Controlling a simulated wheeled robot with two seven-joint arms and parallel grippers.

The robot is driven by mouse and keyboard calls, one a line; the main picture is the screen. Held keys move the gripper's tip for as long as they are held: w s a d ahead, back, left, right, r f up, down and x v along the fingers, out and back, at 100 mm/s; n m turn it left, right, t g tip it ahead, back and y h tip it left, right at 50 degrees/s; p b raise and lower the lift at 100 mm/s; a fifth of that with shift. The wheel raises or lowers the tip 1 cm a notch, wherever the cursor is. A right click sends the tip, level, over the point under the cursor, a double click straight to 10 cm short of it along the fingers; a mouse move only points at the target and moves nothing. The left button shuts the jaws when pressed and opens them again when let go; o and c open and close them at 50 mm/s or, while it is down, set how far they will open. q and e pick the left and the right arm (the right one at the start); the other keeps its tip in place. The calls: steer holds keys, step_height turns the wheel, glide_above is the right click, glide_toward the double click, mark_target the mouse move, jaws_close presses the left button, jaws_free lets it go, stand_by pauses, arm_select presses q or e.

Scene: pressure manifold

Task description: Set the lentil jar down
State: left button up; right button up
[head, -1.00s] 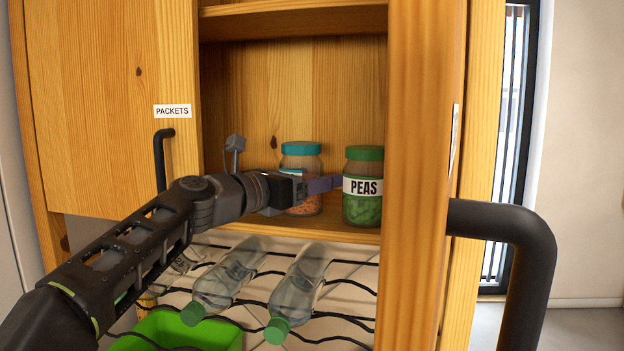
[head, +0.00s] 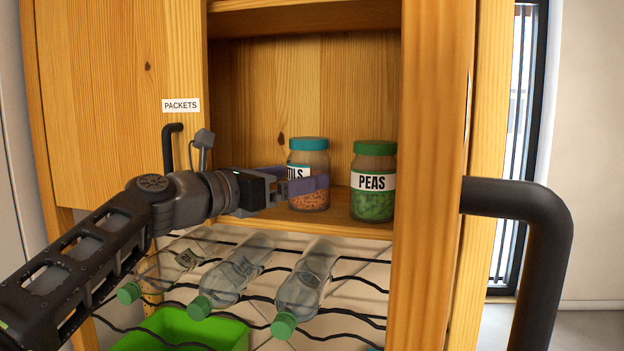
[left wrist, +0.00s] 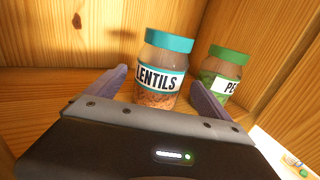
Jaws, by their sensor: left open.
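The lentil jar (head: 309,172) has a teal lid and a white label and stands upright on the cupboard shelf (head: 346,222). In the left wrist view the jar (left wrist: 160,72) reads LENTILS and stands beyond my fingertips, roughly between their lines. My left gripper (head: 305,180) is open in front of the jar, and its purple fingers partly cover the jar in the head view. In the left wrist view the open gripper (left wrist: 160,84) has its fingers spread with nothing between them. My right gripper is not in view.
A pea jar (head: 374,180) with a green lid stands just right of the lentil jar. The cupboard's wooden side panel (head: 430,170) is further right. Below the shelf, a wire rack holds several clear bottles (head: 300,285), with a green bin (head: 180,330) underneath.

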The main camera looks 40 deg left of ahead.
arm_select(q)
steer(key=s, duration=0.3)
steer(key=s+a, duration=0.1)
steer(key=s, duration=0.1)
steer(key=shift+s+b, duration=0.1)
steer(key=shift+b, duration=0.25)
stand_by(0.6)
